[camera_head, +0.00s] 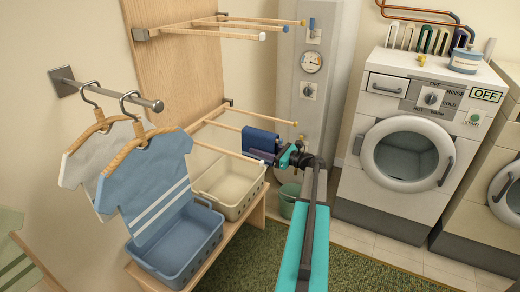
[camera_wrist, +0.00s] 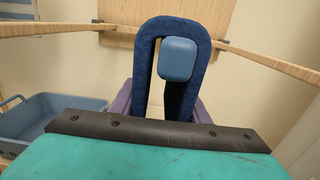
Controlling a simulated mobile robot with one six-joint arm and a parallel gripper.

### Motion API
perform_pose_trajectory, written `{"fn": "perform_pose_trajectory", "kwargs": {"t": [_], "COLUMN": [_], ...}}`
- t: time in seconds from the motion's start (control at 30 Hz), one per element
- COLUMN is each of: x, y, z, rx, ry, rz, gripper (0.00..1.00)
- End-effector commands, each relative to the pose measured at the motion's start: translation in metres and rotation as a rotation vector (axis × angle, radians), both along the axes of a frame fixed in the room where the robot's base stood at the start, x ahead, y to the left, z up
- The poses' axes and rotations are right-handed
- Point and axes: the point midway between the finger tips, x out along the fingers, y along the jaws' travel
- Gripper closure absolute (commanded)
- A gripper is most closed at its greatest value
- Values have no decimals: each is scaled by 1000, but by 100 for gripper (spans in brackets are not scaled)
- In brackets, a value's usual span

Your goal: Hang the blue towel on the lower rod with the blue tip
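The blue towel (camera_head: 260,140) is folded over like an upside-down U at the lower rack. In the wrist view, the towel (camera_wrist: 146,70) is seen end-on, and the blue tip (camera_wrist: 178,59) of the lower middle rod shows inside its loop, in front of its right leg. The tip is close under the fold; contact is unclear. In the head view, the towel hides the tip. My gripper (camera_head: 268,156) is at the towel's lower part. Its purple fingers (camera_wrist: 165,110) flank the towel's two legs and appear closed on them; the fingertips are partly hidden.
Bare wooden side rods (camera_wrist: 55,28) (camera_wrist: 270,60) flank the towel. An upper rack (camera_head: 215,33) is above. A blue basket (camera_head: 180,245) and cream basket (camera_head: 228,183) stand on a bench below. Shirts (camera_head: 150,185) hang at left; a washer (camera_head: 405,140) stands right.

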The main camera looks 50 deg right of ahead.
Motion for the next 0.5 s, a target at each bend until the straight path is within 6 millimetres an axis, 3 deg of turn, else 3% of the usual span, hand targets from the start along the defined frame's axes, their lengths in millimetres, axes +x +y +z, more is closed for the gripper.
{"fn": "perform_pose_trajectory", "kwargs": {"t": [0.03, 0.13, 0.5], "x": [0, 0, -2], "y": [0, 0, -1], "z": [0, 0, 0], "rx": [0, 0, 0], "ry": [-1, -1, 1], "rz": [0, 0, -1], "gripper": [51, 36, 36]}}
